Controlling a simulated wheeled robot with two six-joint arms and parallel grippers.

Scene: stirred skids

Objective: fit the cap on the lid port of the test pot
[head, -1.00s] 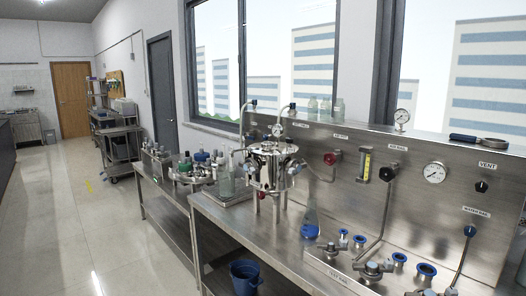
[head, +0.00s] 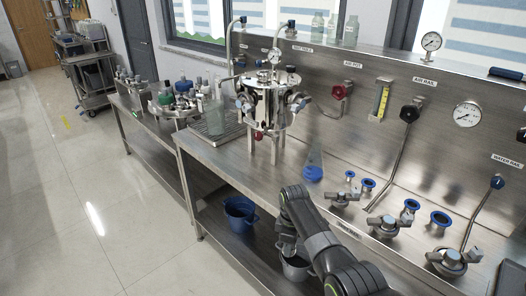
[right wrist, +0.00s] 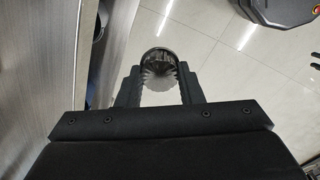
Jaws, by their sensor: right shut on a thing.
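The test pot (head: 268,110) is a shiny steel vessel on legs on the bench, with a gauge and fittings on its lid. The lid port is too small to tell apart from the other fittings. My right gripper (head: 287,246) hangs in front of the bench's front edge, low and to the right of the pot, well apart from it. In the right wrist view my right gripper (right wrist: 160,80) is shut on a round, shiny metal piece (right wrist: 160,72) with a ridged edge, which looks like the cap. In the head view the gripper mostly hides it. My left gripper is not in view.
A blue bucket (head: 240,212) and a grey metal bucket (head: 297,268) stand low under the bench. A flask with blue liquid (head: 314,168) stands right of the pot. Valves and blue-ringed fittings (head: 411,208) line the bench's right.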

